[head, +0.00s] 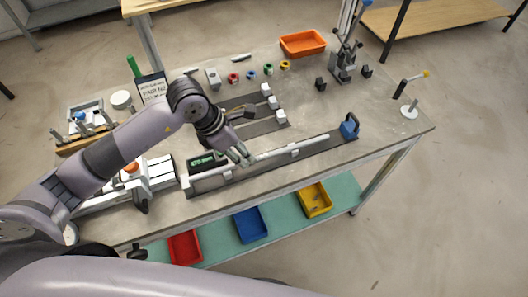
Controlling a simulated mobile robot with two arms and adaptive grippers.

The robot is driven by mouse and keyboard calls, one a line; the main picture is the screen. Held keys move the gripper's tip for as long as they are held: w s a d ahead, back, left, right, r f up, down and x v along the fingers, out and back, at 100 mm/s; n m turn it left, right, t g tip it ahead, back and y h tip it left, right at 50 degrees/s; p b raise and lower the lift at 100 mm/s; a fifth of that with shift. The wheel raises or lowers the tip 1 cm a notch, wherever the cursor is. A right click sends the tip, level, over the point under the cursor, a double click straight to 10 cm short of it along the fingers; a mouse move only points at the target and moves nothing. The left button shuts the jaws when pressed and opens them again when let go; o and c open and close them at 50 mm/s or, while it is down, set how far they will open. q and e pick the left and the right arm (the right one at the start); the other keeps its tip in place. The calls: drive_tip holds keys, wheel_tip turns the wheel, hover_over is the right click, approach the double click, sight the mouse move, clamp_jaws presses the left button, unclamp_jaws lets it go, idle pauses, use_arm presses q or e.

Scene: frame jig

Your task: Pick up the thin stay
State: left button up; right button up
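My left gripper (241,158) reaches in from the left over the bench, and its two fingers point down and look apart. They are close to the left end of a thin pale rod (305,144), which looks like the thin stay. The rod lies along a long dark grey jig rail (262,168) near the front of the bench. The gap between the fingertips and the rod is too small to judge. My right gripper does not show.
A device with a green display (202,160) stands at the rail's left end, a blue clamp (349,127) at its right end. White blocks (281,117) stand behind. An orange tray (303,43) is at the back. Red, blue and yellow bins (314,200) sit on the lower shelf.

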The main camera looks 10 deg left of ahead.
sight(264, 157)
use_arm(q)
drive_tip(key=shift+d+f, duration=0.1)
drive_tip(key=shift+f, duration=0.1)
drive_tip(key=shift+f+p, duration=0.2)
drive_tip(key=shift+p, duration=0.15)
drive_tip(key=p+x, duration=0.1)
drive_tip(key=x, duration=0.1)
drive_tip(key=p+x, duration=0.1)
drive_tip(key=shift+w+f, duration=0.3)
drive_tip(key=shift+w+d+f, duration=0.1)
drive_tip(key=shift+d+f, duration=0.1)
drive_tip(key=shift+f, duration=0.3)
drive_tip(key=c, duration=0.4)
clamp_jaws()
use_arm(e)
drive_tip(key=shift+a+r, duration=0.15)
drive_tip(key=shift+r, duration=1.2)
